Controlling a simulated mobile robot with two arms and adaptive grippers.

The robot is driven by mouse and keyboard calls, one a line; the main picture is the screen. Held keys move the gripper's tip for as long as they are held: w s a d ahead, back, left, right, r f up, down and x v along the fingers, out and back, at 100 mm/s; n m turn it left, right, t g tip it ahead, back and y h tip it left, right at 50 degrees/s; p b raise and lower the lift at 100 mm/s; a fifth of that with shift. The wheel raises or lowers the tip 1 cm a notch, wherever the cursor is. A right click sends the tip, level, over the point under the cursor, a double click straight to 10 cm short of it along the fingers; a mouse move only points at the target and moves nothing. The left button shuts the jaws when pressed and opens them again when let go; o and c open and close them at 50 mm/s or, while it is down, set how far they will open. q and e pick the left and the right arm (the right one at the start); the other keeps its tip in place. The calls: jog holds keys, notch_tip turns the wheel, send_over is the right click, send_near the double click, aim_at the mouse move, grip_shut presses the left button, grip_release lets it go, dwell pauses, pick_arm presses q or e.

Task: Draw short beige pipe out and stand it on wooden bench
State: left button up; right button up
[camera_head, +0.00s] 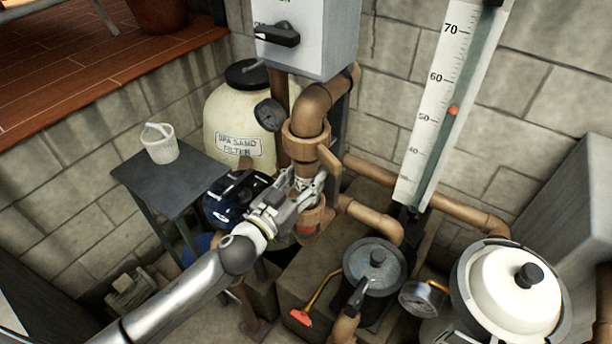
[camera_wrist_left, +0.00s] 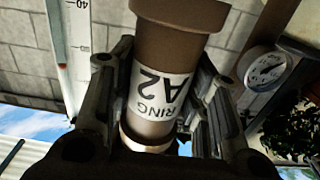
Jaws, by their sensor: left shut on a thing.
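The short beige pipe (camera_wrist_left: 160,75) fills the middle of the left wrist view, with a white label reading "RING A2" upside down there. My left gripper (camera_wrist_left: 160,110) is shut around it, one jaw on each side. In the head view the left gripper (camera_head: 300,190) is at the upright pipe run, below the elbow (camera_head: 318,108). A collar (camera_head: 305,145) shows above the gripper and another fitting (camera_head: 315,222) below it. I cannot tell whether the pipe is apart from them. No clearly wooden bench shows; a dark flat-topped stand (camera_head: 165,185) is at left. The right gripper is out of view.
A white basket (camera_head: 160,148) sits on the dark stand, whose front part is bare. A sand filter tank (camera_head: 238,115), a gauge (camera_head: 269,114) and a switch box (camera_head: 305,35) crowd the pipe. A grey lidded pot (camera_head: 375,265) and white-lidded vessel (camera_head: 510,290) stand at lower right.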

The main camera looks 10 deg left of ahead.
aim_at(300, 185)
pick_arm(q)
jog(key=shift+s, duration=0.1)
jog(key=shift+v, duration=2.75)
jog(key=b+v, duration=0.1)
jog(key=v, duration=0.7)
jog(key=shift+s+b, duration=0.15)
jog(key=shift+b, duration=0.15)
jog(key=shift+r, duration=0.1)
